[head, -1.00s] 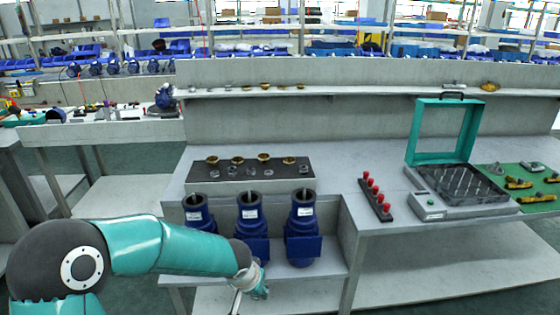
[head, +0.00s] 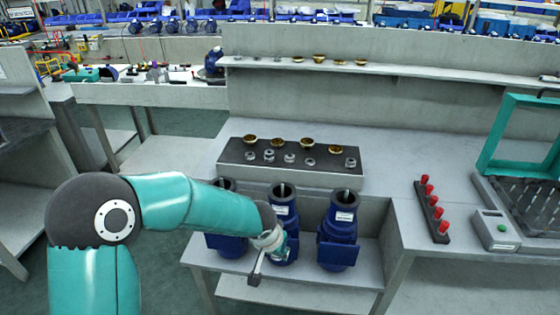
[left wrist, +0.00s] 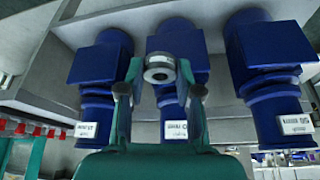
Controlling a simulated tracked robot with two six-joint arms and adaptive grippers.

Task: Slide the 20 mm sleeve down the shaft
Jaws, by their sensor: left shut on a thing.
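My left gripper (left wrist: 160,91) is shut on a grey metal sleeve (left wrist: 158,72), a short ring with a dark bore, seen between the fingertips in the left wrist view. In the head view my left gripper (head: 262,262) is in front of the middle blue pump (head: 283,208), below its top and apart from the upright shaft (head: 282,190). The sleeve cannot be made out there. A right pump (head: 340,230) with its own shaft (head: 346,196) stands beside it. The left pump (head: 226,245) is partly hidden by my arm. The sleeve's size cannot be read. My right gripper is not in view.
A dark tray (head: 230,157) behind the pumps holds several grey rings and brass-coloured parts. A rack with red knobs (head: 427,195), a grey box (head: 495,230) and a teal-framed case (head: 515,125) stand to the right. The bench top right of the tray is clear.

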